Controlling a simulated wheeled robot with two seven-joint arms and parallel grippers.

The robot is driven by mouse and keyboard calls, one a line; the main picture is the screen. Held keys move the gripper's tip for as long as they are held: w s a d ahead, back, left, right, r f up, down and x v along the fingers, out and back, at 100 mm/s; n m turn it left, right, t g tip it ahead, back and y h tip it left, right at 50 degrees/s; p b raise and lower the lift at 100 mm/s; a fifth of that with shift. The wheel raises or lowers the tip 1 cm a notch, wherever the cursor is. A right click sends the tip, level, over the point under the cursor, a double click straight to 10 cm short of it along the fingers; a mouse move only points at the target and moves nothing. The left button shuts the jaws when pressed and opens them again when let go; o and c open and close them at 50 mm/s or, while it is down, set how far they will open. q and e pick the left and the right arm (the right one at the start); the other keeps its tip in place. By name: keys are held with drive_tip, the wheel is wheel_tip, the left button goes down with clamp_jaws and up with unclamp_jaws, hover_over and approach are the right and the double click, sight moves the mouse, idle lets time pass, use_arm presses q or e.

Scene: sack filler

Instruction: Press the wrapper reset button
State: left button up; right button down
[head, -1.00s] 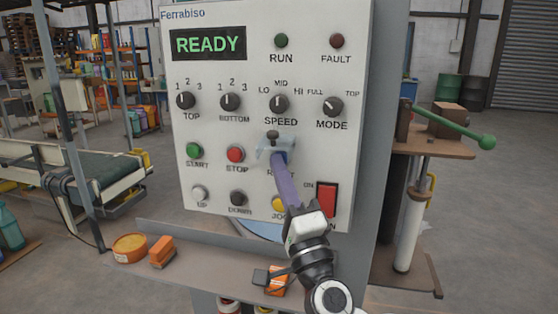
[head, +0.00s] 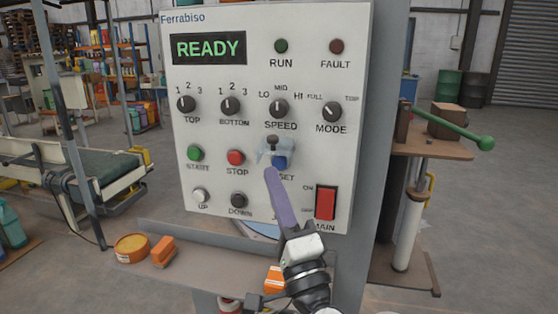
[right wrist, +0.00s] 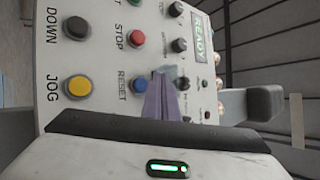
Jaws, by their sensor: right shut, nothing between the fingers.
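The blue reset button (head: 280,161) is on the grey control panel (head: 262,20), under a clear guard (head: 272,146) that appears raised, with a dark knob. The button also shows in the right wrist view (right wrist: 140,84), above the RESET label. My right gripper (head: 270,172) is shut and empty. Its purple fingers point up at the panel, just below and left of the button, covering part of the RESET label in the head view. In the right wrist view the fingertips (right wrist: 162,76) are beside the button. I cannot tell whether they touch the panel. My left gripper is not in view.
The display (head: 208,47) reads READY. A shelf below holds an orange tub (head: 132,248) and an orange block (head: 163,251).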

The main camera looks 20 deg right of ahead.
drive_tip(key=shift+s+a, duration=0.75)
drive_tip(key=shift+s, duration=0.35)
drive_tip(key=shift+f, duration=0.1)
drive_tip(key=s+a+f+n+g+y, duration=0.25)
drive_tip(key=f+n, duration=0.25)
drive_tip(key=f, duration=0.4)
drive_tip(key=s+a+f+n+g+y, duration=0.1)
drive_tip(key=s+f+n+g+y, duration=0.2)
drive_tip(key=f, duration=0.6)
drive_tip(key=s+a+f+n+g+y, duration=0.1)
drive_tip(key=s+a+f+n+g, duration=0.15)
drive_tip(key=f+n, duration=0.5)
drive_tip(key=s+d+f+n+g+h, duration=0.1)
drive_tip(key=s+d+f+g+h, duration=0.1)
drive_tip(key=s+f, duration=0.6)
drive_tip(key=s+d+f+n+g+h, duration=0.2)
drive_tip(key=s+d+f+g, duration=0.3)
drive_tip(key=f, duration=0.9)
drive_tip(key=s+g, duration=0.1)
drive_tip(key=s, duration=0.2)
drive_tip(key=shift+s+f, duration=0.15)
drive_tip(key=shift+f, duration=0.25)
drive_tip(key=shift+d, duration=0.1)
